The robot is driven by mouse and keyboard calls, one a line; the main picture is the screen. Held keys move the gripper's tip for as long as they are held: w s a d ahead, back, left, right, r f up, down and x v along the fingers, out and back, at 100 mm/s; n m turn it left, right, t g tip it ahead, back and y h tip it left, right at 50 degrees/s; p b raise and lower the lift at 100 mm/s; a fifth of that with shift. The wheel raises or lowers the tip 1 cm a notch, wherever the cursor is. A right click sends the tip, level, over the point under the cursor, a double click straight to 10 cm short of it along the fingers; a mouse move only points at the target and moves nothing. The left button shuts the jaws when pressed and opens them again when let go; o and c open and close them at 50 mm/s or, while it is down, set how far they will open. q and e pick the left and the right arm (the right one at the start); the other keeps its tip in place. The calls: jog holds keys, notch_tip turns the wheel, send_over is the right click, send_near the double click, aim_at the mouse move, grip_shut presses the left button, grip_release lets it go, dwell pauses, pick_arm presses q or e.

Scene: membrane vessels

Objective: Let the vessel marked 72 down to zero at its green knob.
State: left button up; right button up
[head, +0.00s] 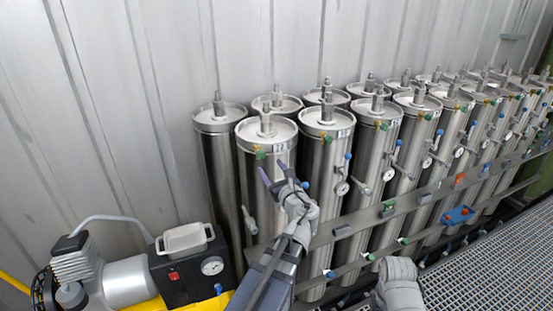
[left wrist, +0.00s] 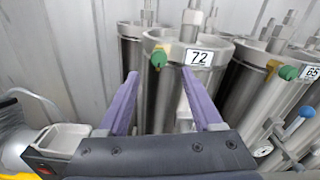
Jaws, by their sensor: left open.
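The vessel marked 72 (left wrist: 218,88) is a steel cylinder at the centre of the left wrist view, its black-on-white label (left wrist: 199,57) readable. In the head view it is the front vessel (head: 250,185) at the left end of the row. Its green knob (left wrist: 158,58) sits just left of the label, below the lid; it also shows in the head view (head: 260,154). My left gripper (left wrist: 162,88) is open with purple fingers, pointing at the vessel. The knob appears between and beyond the fingertips, with nothing held. My right gripper is not seen.
Another vessel marked 65 (left wrist: 289,100) with a green knob (left wrist: 288,72) stands to the right. Several similar vessels continue rightward behind a metal rail (head: 400,208). A pump with a black gauge box (head: 190,275) stands at lower left. A corrugated wall (head: 130,110) is behind.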

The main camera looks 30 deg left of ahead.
aim_at(262, 156)
pick_arm(q)
jog(key=shift+x, duration=3.95)
jog(key=shift+a, duration=0.1)
jog(key=shift+s, duration=0.1)
grip_shut()
